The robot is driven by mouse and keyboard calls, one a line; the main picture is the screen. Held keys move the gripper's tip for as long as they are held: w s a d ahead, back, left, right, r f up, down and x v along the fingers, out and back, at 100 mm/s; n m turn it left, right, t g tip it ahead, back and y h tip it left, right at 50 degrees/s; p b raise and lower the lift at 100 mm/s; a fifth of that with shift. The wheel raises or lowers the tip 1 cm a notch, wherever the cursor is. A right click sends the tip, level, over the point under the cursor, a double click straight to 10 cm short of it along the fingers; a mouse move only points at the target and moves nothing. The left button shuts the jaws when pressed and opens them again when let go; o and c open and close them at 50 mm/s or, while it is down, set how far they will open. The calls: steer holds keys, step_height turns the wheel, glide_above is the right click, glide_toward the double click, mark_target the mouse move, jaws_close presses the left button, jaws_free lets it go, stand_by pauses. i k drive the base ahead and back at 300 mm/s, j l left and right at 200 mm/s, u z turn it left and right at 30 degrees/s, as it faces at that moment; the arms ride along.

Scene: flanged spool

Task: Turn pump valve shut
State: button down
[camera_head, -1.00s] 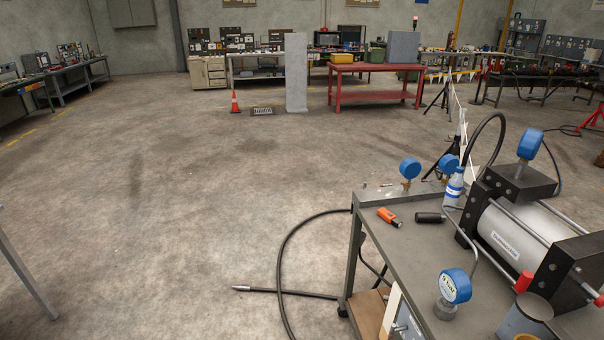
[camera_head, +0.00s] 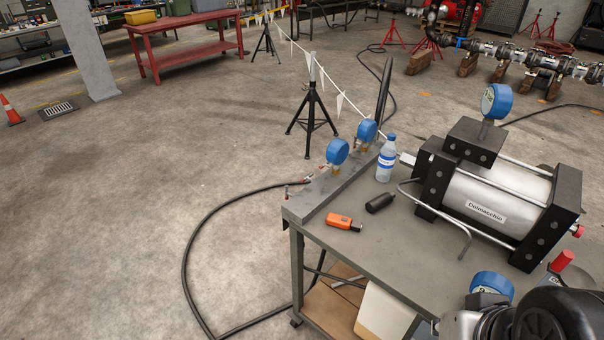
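A steel cylinder unit labelled "Dolmacchio" (camera_head: 490,208) with black end blocks lies on a grey metal bench (camera_head: 410,232). A blue gauge (camera_head: 497,102) stands on top of it. A red knob or grip (camera_head: 563,260) stands at the lower right, near the cylinder's front end. I cannot tell which part is the pump valve or how it is set. Dark and grey parts of my arm fill the lower right corner and hide the bench there. My gripper's fingers do not show.
Two blue gauges (camera_head: 337,151) (camera_head: 367,131), a water bottle (camera_head: 386,158), an orange tool (camera_head: 344,222) and a black cylinder (camera_head: 380,202) are on the bench. A black hose (camera_head: 187,258) loops on the floor to the left. Floor farther left is open.

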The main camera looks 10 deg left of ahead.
mark_target(308, 176)
steer(key=i+j, duration=0.15)
steer(key=j, duration=0.25)
steer(key=i+j, duration=0.15)
steer(key=j, duration=0.25)
steer(key=i+j, duration=0.1)
steer(key=j, duration=0.3)
steer(key=i+j, duration=0.15)
steer(key=j, duration=0.25)
steer(key=i+j+z, duration=0.15)
steer(key=i+j, duration=0.25)
steer(key=i+j+z, duration=0.1)
steer(key=i+j, duration=0.35)
steer(key=i+j+z, duration=0.15)
steer(key=i+j, duration=0.2)
steer(key=j, duration=0.15)
steer(key=i+j+z, duration=0.15)
steer(key=i+j, duration=0.25)
steer(key=j, duration=0.1)
